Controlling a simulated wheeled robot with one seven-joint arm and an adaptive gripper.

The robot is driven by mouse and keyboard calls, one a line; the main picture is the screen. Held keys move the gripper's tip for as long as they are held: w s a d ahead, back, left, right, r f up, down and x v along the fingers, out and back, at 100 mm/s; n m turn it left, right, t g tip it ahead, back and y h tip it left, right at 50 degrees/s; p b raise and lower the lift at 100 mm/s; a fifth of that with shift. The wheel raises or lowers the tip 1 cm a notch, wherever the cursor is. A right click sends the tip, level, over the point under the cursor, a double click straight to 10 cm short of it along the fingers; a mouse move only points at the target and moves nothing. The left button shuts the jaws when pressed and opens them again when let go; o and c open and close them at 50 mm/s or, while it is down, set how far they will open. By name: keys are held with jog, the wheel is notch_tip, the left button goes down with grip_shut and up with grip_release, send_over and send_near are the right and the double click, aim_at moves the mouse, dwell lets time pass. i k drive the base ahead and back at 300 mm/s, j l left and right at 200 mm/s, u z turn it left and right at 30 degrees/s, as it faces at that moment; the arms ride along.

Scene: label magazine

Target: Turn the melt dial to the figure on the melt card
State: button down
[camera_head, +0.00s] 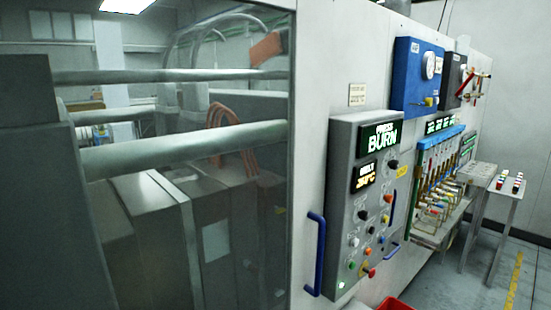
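A grey control panel (340,170) is mounted on the machine's pale side wall. Its upper screen (381,139) reads "PRESS BURN" in green. Below it a smaller screen (366,176) reads "MELT" with a yellow figure too small to read surely. A dark round knob (393,164) sits right of the melt screen; I cannot tell whether it is the melt dial. Other dark knobs (363,215) are lower down. A small pale card (357,94) is on the wall above the panel; its print is unreadable, so I cannot tell whether it is the melt card. My gripper is not in view.
A blue handle (315,254) stands out left of the panel, beside a large window (230,180). A blue gauge box (415,75) and a blue-topped rack of hoses (438,165) are to the right. A red bin (393,304) is below. The floor at right is partly clear.

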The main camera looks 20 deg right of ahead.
aim_at(394, 164)
jog(key=i+l, duration=0.1)
jog(key=l, duration=0.35)
jog(key=i+l+z, duration=0.15)
jog(key=l, duration=0.75)
jog(key=i+l+z, duration=0.1)
jog(key=l, duration=0.3)
jog(key=i, duration=0.05)
